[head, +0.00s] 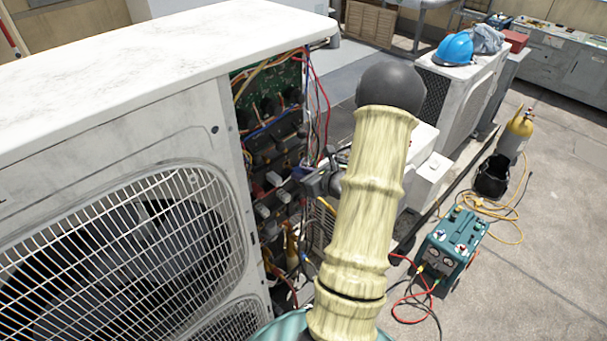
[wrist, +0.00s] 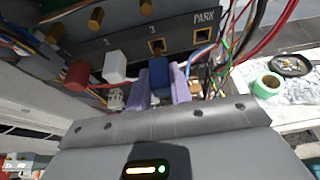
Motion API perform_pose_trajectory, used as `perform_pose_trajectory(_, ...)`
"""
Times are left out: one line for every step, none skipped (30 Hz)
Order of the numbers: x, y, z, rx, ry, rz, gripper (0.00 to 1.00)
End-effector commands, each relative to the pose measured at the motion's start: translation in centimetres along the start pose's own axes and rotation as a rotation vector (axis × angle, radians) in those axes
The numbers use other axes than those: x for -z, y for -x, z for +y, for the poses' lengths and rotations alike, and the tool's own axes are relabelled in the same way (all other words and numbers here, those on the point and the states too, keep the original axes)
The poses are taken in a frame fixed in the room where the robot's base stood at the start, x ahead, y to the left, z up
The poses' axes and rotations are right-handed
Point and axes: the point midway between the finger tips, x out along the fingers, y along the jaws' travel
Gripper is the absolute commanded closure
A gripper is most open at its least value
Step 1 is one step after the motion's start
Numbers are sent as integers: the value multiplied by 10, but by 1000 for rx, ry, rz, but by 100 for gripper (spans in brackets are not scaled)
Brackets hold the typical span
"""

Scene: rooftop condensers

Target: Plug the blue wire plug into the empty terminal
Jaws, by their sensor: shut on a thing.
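The blue wire plug (wrist: 160,75) is held between the two purple fingers of my gripper (wrist: 160,88) in the wrist view. Just beyond its tip is an empty brass-edged terminal (wrist: 157,46) below the mark 3. The opening still shows above the plug; I cannot tell whether they touch. Another empty opening (wrist: 202,37) sits under the word PARK. A red plug (wrist: 77,75) and a white plug (wrist: 115,66) sit in the row to the left. In the head view my gripper (head: 308,182) is at the open side of the condenser, partly hidden by my arm.
The white condenser casing (head: 190,100) stands at left, with loose wires (head: 318,85) hanging beside the panel. In the wrist view, a green tape roll (wrist: 267,84) lies on a white surface at right. A teal machine (head: 452,245) with hoses stands on the floor at right.

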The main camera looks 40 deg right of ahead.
Motion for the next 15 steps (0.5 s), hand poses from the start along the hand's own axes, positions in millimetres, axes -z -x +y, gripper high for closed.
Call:
perform_pose_trajectory(0, -1, 0, 0, 1, -1, 100)
perform_pose_trajectory(0, -2, 0, -1, 1, -1, 100)
perform_pose_trajectory(-1, -2, 0, -1, 1, 0, 100)
perform_pose_trajectory(-1, -3, 0, -1, 1, 0, 100)
perform_pose_trajectory(-1, -3, 0, -1, 1, 0, 100)
perform_pose_trajectory(-1, -4, 0, -1, 1, 0, 100)
perform_pose_trajectory(-2, -4, 0, -1, 1, 0, 100)
perform_pose_trajectory(-2, -5, 0, -1, 1, 0, 100)
perform_pose_trajectory(-2, -5, 0, 0, 1, 0, 100)
perform_pose_trajectory(-2, -6, 0, 0, 1, 0, 100)
perform_pose_trajectory(-2, -6, 0, 0, 1, 0, 100)
perform_pose_trajectory(-2, -7, 0, 0, 1, 0, 100)
perform_pose_trajectory(-3, -7, 0, 0, 1, 0, 100)
perform_pose_trajectory(-3, -7, 0, 0, 1, 0, 100)
perform_pose_trajectory(-3, -8, 0, 0, 1, 0, 100)
